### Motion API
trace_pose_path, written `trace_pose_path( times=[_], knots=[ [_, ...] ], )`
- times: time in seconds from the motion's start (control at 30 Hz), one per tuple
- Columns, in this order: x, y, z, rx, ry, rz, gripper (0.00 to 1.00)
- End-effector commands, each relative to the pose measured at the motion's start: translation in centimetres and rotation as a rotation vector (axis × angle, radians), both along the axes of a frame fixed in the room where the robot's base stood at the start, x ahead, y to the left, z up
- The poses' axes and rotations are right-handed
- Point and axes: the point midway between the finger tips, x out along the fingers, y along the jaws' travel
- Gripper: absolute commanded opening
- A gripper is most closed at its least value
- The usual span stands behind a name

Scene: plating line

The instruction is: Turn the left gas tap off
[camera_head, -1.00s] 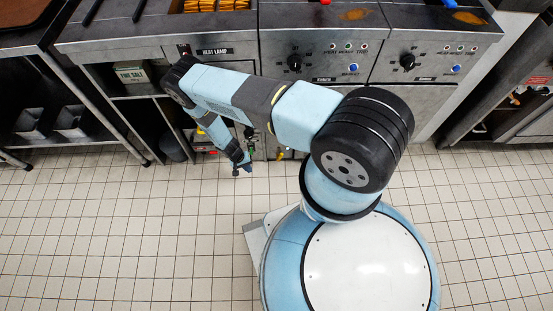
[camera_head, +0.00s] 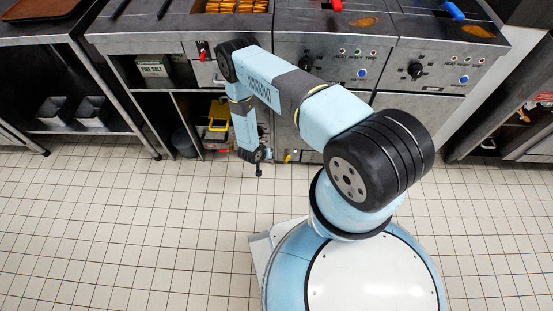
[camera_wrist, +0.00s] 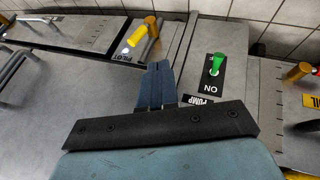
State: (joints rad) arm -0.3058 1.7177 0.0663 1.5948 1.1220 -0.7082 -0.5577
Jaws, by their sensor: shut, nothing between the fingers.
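A second brass fitting (camera_wrist: 299,70) shows at the right edge, by a yellow label reading OIL. I cannot tell which is the left gas tap. My gripper (camera_wrist: 153,82) is shut and empty, apart from the yellow handle and below it in the picture. In the head view my gripper (camera_head: 259,170) hangs low in front of the cabinets; small yellow parts (camera_head: 287,156) show beside it.
A green pump switch (camera_wrist: 216,62), marked ON, stands right of my fingers. In the head view a yellow caddy (camera_head: 217,117) sits in an open compartment, left of my forearm. The stove front (camera_head: 340,60) has black knobs and blue buttons. The tiled floor (camera_head: 120,230) is clear.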

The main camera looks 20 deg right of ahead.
Motion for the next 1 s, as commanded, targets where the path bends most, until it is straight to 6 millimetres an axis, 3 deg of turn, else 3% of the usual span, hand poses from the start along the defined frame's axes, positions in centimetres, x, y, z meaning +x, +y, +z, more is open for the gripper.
trace_pose_path(
  times=[0.57,0.8,1.0],
  knots=[
    [2.7,-4.4,-7.9,0.002,-0.001,-0.003,0.0],
    [2.5,-7.2,-8.6,0.002,0.0,0.001,0.0],
    [2.4,-8.1,-8.9,0.003,0.0,0.001,0.0]
  ],
)
